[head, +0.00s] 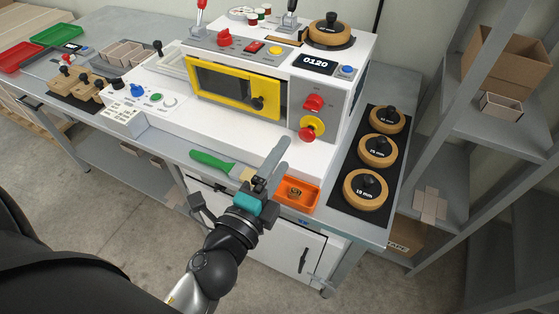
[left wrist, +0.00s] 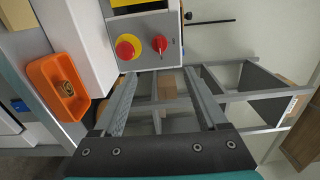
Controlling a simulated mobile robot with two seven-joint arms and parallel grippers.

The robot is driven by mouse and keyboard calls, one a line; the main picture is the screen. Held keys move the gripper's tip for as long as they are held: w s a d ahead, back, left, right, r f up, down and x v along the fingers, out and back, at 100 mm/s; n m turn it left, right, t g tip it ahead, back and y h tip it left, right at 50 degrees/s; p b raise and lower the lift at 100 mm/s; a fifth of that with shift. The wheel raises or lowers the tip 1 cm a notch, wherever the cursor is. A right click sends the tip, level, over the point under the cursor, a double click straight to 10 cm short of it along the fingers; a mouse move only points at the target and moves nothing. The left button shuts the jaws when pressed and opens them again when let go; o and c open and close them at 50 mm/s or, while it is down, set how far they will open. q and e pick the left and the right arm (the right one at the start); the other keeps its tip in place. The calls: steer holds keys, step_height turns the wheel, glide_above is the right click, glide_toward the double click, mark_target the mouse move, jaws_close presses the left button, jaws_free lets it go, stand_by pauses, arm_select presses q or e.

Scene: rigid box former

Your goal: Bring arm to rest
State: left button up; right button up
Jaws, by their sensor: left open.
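My left gripper (head: 272,170) is raised in front of the white box-forming machine (head: 255,125), near the front edge of the bench. In the left wrist view its two grey fingers (left wrist: 161,76) are spread wide with nothing between them. In the head view the gripper overlaps the left side of the orange tray (head: 309,198), which holds a small brass-coloured part (head: 296,191). The tray also shows in the left wrist view (left wrist: 45,77), left of the fingers. My right gripper does not show.
A green-handled brush (head: 212,161) lies on the bench left of the gripper. Several wooden discs with black knobs, one of them the 18 mm disc (head: 366,190), sit on a black mat at right. Metal shelving (head: 470,130) stands further right. Floor is open in front of the bench.

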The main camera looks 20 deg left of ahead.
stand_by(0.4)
arm_select(q)
steer(key=s+a+f+n+g+y, duration=0.2)
steer(key=a+f+n+g+y, duration=0.4)
steer(key=n, duration=0.5)
steer(key=s+d+f+n+g+h, duration=0.2)
steer(key=s+f+n+g+h, duration=0.15)
steer(key=s, duration=0.25)
steer(key=s+d+f+n+g+h, duration=0.2)
steer(key=s+d+f+g, duration=0.15)
steer(key=s+g, duration=0.2)
step_height(320, 180, down, 22)
steer(key=s+f, duration=0.1)
steer(key=s, duration=0.1)
steer(key=s+a+f+g, duration=0.1)
steer(key=s+f, duration=0.5)
steer(key=s, duration=0.1)
steer(key=s+a+f+g, duration=0.1)
steer(key=s+a+f, duration=0.1)
steer(key=s+f, duration=0.5)
steer(key=shift+s+a, duration=0.3)
steer(key=shift+s, duration=0.45)
